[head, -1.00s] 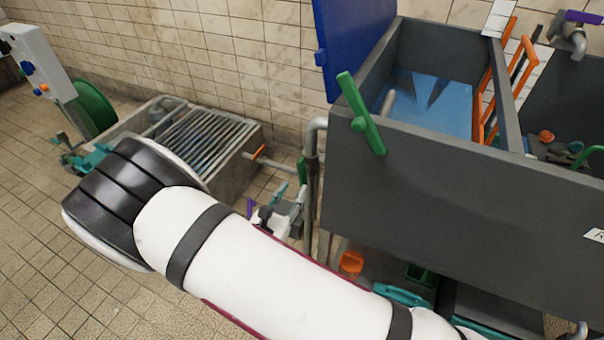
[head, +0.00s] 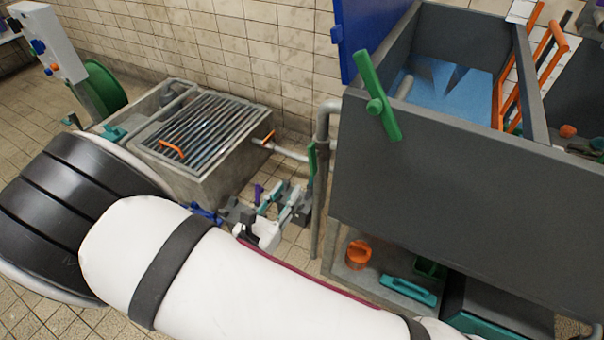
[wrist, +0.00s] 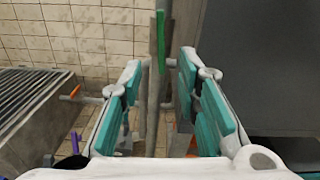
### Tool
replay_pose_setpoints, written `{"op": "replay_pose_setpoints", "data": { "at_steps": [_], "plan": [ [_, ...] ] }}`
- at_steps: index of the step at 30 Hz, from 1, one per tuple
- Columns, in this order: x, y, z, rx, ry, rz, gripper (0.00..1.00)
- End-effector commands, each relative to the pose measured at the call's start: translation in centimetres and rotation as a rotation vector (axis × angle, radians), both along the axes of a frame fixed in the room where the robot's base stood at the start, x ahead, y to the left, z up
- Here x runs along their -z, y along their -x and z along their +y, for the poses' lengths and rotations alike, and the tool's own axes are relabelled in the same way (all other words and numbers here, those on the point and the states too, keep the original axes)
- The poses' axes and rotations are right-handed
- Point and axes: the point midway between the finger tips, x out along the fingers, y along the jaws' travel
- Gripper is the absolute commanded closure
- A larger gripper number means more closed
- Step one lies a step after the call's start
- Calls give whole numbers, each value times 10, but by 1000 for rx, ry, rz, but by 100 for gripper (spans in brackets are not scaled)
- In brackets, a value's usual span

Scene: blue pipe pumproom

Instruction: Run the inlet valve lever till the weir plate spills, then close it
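A green lever (head: 311,160) sits on the upright grey pipe (head: 319,215) left of the big grey tank; which lever is the inlet valve's is not marked. It shows upright in the wrist view (wrist: 161,40), ahead of and between my fingers. My gripper (head: 281,200) is open and empty, low beside the pipe; its teal fingers spread either side of the pipe in the wrist view (wrist: 160,75). A larger green lever (head: 377,97) is tilted on the tank's front wall. The tank (head: 450,180) holds blue water (head: 450,88); I cannot clearly make out a weir plate or spilling.
A concrete sump with a metal grating (head: 215,125) stands left, an orange handle (head: 172,149) on it. Another orange lever (head: 268,137) is on its side pipe. An orange container (head: 357,254) and a teal handled item (head: 408,290) lie under the tank. Floor shows between sump and tank.

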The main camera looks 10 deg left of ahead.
Motion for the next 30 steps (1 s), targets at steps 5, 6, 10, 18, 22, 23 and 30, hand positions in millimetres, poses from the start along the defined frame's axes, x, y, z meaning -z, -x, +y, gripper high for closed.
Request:
{"op": "replay_pose_setpoints", "data": {
  "at_steps": [5, 6, 10, 18, 22, 23, 30],
  "plan": [
    [-2, -1, -2, 2, 37, 14, 70],
    [-2, -5, -4, 4, 37, 14, 70],
    [-2, -23, -11, 5, 37, 13, 70],
    [-1, -74, -29, 5, 36, 13, 70],
    [-1, -96, -37, 3, 35, 14, 70],
    [-1, -100, -38, 4, 36, 13, 70],
    [-2, -121, -45, 1, 35, 14, 70]
  ]
}}
